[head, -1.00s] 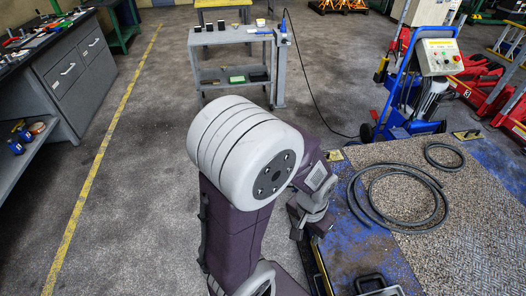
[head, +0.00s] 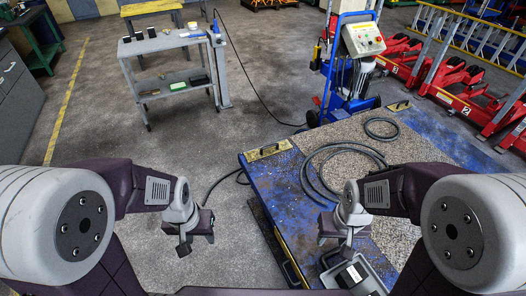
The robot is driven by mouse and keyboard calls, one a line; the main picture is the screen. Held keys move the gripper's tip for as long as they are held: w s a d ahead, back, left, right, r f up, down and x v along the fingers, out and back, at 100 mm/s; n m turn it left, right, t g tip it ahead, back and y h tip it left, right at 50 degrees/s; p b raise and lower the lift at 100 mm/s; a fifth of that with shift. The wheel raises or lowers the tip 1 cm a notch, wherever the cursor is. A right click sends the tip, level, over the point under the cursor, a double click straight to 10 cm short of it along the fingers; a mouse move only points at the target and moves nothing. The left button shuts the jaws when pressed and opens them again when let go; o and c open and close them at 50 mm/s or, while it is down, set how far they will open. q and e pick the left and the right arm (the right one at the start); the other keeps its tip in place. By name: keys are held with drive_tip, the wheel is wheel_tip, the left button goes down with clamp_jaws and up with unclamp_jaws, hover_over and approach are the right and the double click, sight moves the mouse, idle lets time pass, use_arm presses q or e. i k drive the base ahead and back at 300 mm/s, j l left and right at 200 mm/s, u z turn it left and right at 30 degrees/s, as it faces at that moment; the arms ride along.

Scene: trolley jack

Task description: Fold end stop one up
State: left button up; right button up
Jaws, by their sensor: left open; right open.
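Two small yellowish plates, which look like the end stops, lie apparently flat at the far edge of the worn blue platform (head: 275,185). One end stop (head: 269,151) is at the platform's far left corner; the other end stop (head: 399,106) is further right. I cannot read a number on either. My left gripper (head: 197,243) is open and empty over the floor, left of the platform and nearer to me than the left plate. My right gripper (head: 335,244) is open and empty above the near part of the platform.
A dark hose (head: 322,172) lies coiled on the platform's textured plate (head: 420,150). A grey case (head: 371,279) lies near my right gripper. A blue trolley with a control box (head: 362,40) stands behind the platform, red jacks (head: 458,85) to the right. A grey cart (head: 160,48) stands back left; floor before it is clear.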

sight(252, 155)
drive_tip(key=i+j, duration=0.5)
drive_tip(key=i, duration=0.25)
drive_tip(key=i+j, duration=0.55)
drive_tip(key=i, duration=0.15)
drive_tip(key=i+j, duration=0.5)
drive_tip(key=i, duration=0.25)
